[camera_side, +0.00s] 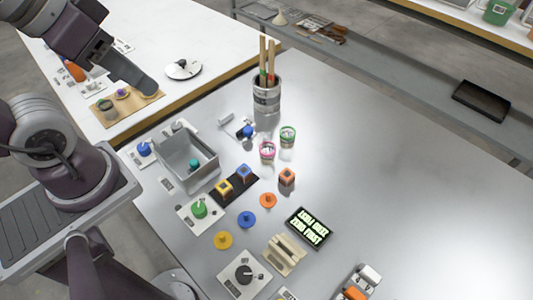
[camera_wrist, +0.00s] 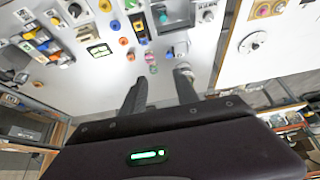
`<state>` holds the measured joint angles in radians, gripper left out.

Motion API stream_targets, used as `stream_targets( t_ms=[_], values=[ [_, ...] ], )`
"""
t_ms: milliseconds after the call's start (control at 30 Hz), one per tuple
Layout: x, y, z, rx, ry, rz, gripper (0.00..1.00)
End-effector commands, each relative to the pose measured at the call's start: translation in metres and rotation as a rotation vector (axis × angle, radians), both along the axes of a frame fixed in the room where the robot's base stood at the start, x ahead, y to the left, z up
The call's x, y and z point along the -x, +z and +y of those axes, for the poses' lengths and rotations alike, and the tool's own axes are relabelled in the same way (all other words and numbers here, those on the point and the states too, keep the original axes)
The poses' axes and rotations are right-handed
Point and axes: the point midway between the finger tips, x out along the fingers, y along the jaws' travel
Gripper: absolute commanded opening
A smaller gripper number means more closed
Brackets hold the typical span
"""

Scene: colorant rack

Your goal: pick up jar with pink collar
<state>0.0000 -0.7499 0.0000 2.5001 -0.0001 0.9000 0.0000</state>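The jar with the pink collar (camera_side: 267,150) stands upright on the grey table, near its middle in the side view. In the wrist view the jar's pink collar (camera_wrist: 150,57) is small, beyond the fingertips. A similar jar with a green collar (camera_side: 288,132) stands close behind it to the right; it also shows in the wrist view (camera_wrist: 154,69). My gripper (camera_wrist: 159,77) is open, with its two dark fingers apart and nothing between them. It is well away from both jars.
A grey can with sticks (camera_side: 266,98) stands behind the jars. An open grey bin (camera_side: 205,178) is to their left. The table right of the jars is clear.

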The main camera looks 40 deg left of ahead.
Motion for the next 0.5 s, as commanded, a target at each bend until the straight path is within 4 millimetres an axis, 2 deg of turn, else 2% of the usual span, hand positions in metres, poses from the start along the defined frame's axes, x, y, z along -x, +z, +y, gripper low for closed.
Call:
stream_targets(
  t_ms=[67,167,200,500],
  values=[
    [0.0000,0.0000,0.0000,0.000,0.000,0.000,0.40],
    [0.0000,0.0000,0.0000,0.000,0.000,0.000,0.60],
    [0.0000,0.0000,0.0000,0.000,0.000,0.000,0.62],
    [-0.0014,-0.0014,0.0008,-0.015,-0.016,0.018,0.62]
  ],
)
